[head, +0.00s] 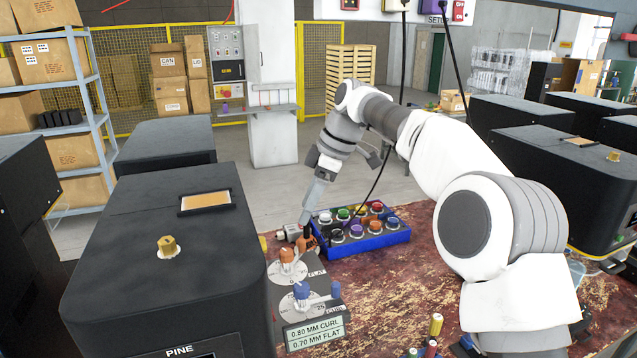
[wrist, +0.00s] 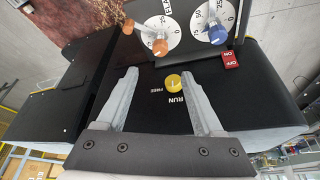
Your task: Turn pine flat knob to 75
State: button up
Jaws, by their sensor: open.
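The pine machine (head: 165,265) is a black housing at the left in the head view, with PINE on its front. Its flat knob (head: 287,256) has an orange hub and an orange-ended handle on a white dial marked FLAT. The flat knob also shows in the wrist view (wrist: 159,47), its handle running up and left; I cannot read its setting. The blue curl knob (head: 301,291) sits on a separate dial. My gripper (head: 304,228) is near the flat knob's handle end. In the wrist view, its open, empty jaws (wrist: 160,71) point toward the dials.
A yellow RUN knob (wrist: 173,83) and a red switch (wrist: 230,60) show near my jaws. A blue box of coloured knobs (head: 365,237) stands behind the dials on the worn table (head: 400,290). A sign (head: 315,333) reads 0.80 MM CURL, 0.70 MM FLAT.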

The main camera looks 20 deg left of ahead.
jog(key=p+v, duration=0.1)
jog(key=v, duration=0.4)
jog(key=shift+d+r, duration=0.15)
jog(key=shift+r, duration=0.2)
